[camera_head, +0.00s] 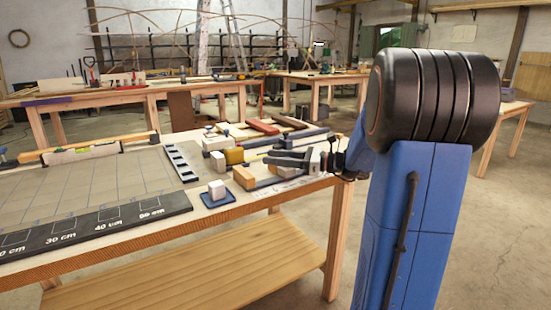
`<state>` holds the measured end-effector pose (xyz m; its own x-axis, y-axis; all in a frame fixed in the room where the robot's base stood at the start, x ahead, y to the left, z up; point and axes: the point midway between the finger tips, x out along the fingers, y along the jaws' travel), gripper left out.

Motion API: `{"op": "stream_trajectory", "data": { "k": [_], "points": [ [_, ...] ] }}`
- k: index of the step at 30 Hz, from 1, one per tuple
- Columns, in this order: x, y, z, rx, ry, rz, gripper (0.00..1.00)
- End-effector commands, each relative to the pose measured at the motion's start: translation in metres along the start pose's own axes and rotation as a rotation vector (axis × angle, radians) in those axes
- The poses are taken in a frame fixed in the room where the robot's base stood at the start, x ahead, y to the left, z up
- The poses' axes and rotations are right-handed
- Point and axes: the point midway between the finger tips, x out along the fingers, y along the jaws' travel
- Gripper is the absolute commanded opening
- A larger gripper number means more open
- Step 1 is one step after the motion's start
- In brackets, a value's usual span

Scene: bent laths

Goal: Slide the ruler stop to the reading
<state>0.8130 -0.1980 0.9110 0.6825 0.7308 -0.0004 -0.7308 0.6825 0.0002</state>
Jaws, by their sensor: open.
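A black ruler (100,229) with white marks of 30, 40 and 50 cm lies along the front edge of the workbench. Its left part runs out of view. I see no part that I can surely call the stop. A white block on a blue base (216,192) stands just right of the ruler's right end, but I cannot tell if it is the stop. My gripper (272,158) is open, over the right part of the bench, with its dark fingers pointing left. It is to the right of and behind the ruler's end. I see nothing held in it.
A gridded grey board (85,186) lies behind the ruler, with a black slotted strip (181,162) at its right edge. Several blocks, one mustard yellow (233,156), and red pieces (262,127) crowd the bench around my gripper. Other benches stand behind.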

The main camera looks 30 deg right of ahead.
Motion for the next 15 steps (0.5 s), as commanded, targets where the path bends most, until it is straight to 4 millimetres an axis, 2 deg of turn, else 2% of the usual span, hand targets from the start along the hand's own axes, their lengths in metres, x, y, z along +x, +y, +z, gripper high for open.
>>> {"op": "stream_trajectory", "data": {
  "k": [6, 7, 12, 15],
  "points": [
    [0.0003, -0.0001, 0.0000, 0.000, 0.000, 0.000, 0.40],
    [0.0002, -0.0001, 0.0000, 0.000, 0.000, 0.000, 0.38],
    [0.0002, -0.0001, 0.0000, 0.000, 0.000, 0.000, 0.00],
    [0.0001, -0.0001, 0.0001, 0.000, 0.000, 0.000, 0.00]
  ]
}}
